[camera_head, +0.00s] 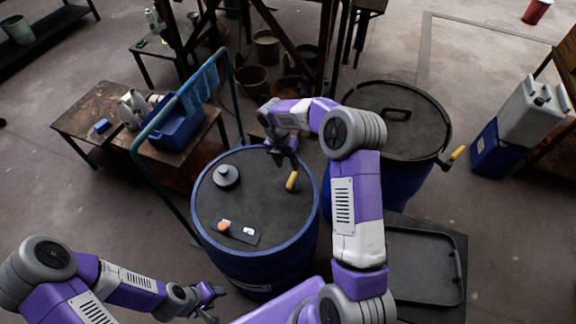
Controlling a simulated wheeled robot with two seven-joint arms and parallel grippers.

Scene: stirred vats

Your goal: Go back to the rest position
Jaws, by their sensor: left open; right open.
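My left gripper (212,297) is low at the left, in front of the near blue vat (262,262) and beside its lower wall. It is empty. My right gripper (283,158) is above the far part of the near vat's dark lid. It is open and empty, and apart from the yellow handle (292,181) that stands on the lid just below and right of it. My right arm bends across the middle of the view and hides part of the second vat.
The near lid bears a grey knob (226,176) and a dark plate (238,235) with small items. A second lidded vat (395,125) stands right. A black tray (425,270) lies front right. A wooden table (95,118) with a blue bin (178,128) and a blue-green rail (160,195) stand left.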

